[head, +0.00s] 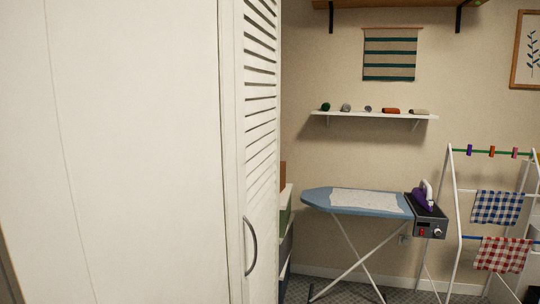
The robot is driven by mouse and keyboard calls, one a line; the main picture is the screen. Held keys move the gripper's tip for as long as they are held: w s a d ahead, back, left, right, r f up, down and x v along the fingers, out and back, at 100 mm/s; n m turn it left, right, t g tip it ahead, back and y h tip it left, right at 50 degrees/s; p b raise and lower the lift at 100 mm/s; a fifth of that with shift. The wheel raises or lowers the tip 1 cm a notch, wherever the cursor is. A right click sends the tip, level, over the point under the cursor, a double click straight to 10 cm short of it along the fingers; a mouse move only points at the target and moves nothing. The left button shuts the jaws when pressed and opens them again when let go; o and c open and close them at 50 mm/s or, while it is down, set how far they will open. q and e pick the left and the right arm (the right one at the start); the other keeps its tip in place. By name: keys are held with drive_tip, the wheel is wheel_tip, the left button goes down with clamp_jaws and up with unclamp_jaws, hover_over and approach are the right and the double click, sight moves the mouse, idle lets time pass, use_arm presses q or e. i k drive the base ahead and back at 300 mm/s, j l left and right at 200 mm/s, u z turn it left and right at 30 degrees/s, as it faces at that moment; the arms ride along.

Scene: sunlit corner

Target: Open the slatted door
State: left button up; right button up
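The white slatted door (262,130) is close to me in the head view, seen at a steep angle just left of the middle. Its upper part has horizontal slats. A curved grey handle (251,246) sits low on its face. A plain white panel (130,150) fills the left of the view, beside the door. I cannot tell for sure whether the door is fully shut. Neither of my grippers shows in the head view.
Beyond the door on the right stand a blue ironing board (318,200) with a purple iron (422,198), and a drying rack (455,210) with checked cloths. A white wall shelf (370,116) holds small items. Stacked boxes (286,225) show just behind the door's edge.

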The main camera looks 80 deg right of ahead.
sight(258, 26)
drive_tip(key=z, duration=2.75)
